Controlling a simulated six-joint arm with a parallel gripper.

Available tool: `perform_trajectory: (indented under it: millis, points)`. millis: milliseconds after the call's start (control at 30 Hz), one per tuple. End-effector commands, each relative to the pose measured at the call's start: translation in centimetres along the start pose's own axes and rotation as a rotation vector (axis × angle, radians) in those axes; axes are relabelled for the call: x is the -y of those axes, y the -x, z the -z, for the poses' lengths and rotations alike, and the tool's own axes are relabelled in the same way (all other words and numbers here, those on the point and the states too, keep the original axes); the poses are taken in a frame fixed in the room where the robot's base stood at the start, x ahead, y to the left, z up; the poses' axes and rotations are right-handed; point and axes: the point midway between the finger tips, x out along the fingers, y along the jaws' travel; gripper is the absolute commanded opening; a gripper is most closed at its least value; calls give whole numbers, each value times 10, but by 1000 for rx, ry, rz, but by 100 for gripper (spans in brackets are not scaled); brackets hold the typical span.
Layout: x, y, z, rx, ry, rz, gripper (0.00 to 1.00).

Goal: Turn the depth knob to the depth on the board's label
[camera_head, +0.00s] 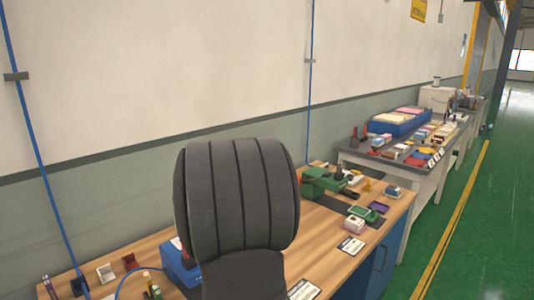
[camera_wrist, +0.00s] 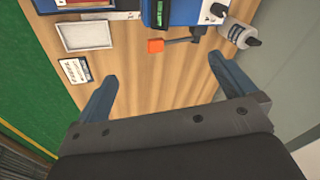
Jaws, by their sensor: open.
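In the wrist view a blue machine (camera_wrist: 190,12) with a green strip stands at the top edge, partly cut off. A dark lever with an orange end (camera_wrist: 155,45) sticks out from it. I cannot tell which part is the depth knob. A card with print (camera_wrist: 75,70) lies at the left, too small to read; I cannot tell whether it is the board's label. My gripper (camera_wrist: 162,67) is open and empty, its blue fingers spread over bare wood, apart from the machine. In the head view a blue machine (camera_head: 180,265) shows beside a dark ribbed form that hides part of the bench.
A pale framed panel (camera_wrist: 87,36) and a grey bottle (camera_wrist: 236,33) lie near the machine in the wrist view. In the head view, a green tool (camera_head: 322,183) and small items stand at the bench's right. A second table (camera_head: 388,160) stands beyond it. Bare wood shows between.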

Motion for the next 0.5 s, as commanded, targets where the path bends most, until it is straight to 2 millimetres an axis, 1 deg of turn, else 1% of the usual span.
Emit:
perform_trajectory:
  millis: [100, 200, 467, 500]
  points:
    - [9, -1, -1, -8, -21, -2, 100]
    - [12, 0, -1, -12, -32, -2, 100]
    - [14, 0, -1, -14, -35, -2, 100]
    - [14, 0, -1, -14, -35, -2, 98]
